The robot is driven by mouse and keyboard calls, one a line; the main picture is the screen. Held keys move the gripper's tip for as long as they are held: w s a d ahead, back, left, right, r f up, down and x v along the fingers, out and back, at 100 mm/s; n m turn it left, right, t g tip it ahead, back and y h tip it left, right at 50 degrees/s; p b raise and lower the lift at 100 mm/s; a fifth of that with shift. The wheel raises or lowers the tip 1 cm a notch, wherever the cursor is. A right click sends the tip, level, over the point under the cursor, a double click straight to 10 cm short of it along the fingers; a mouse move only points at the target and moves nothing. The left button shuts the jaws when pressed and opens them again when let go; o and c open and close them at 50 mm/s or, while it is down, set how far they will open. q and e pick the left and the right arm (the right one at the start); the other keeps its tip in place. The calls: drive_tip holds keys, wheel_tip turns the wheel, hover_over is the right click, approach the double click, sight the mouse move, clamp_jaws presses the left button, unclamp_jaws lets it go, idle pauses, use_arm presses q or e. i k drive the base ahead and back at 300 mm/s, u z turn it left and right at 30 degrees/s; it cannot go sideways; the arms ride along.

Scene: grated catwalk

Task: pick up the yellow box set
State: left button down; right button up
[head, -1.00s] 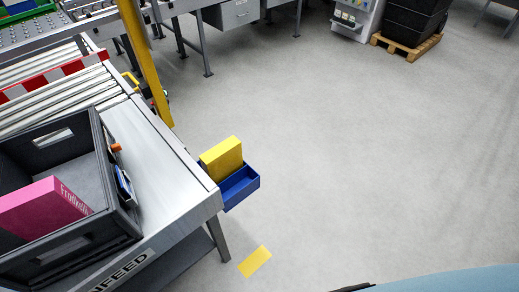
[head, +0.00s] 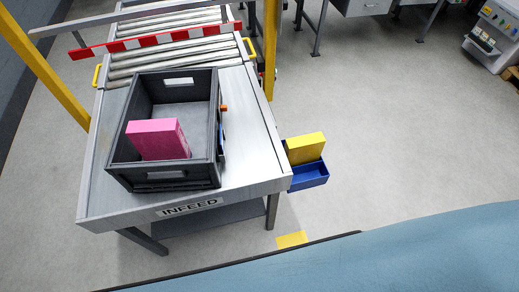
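A yellow box (head: 305,148) stands upright in a small blue bin (head: 309,177) fixed at the right side of the infeed table (head: 250,171). Its lower part is hidden by the bin's front wall. I cannot tell whether it is one box or several together. Neither of my grippers shows in the head view.
A dark grey crate (head: 214,140) on the table holds a pink box (head: 157,139). A red-and-white striped bar (head: 160,40) crosses the rollers behind it. Yellow posts (head: 270,50) flank the table. A yellow floor mark (head: 291,239) lies in front.

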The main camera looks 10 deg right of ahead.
sight(302, 150)
drive_tip(key=u, duration=3.5)
drive_tip(key=k, duration=2.95)
drive_tip(key=z, duration=1.05)
drive_tip(key=i, duration=0.5)
drive_tip(key=z, duration=0.1)
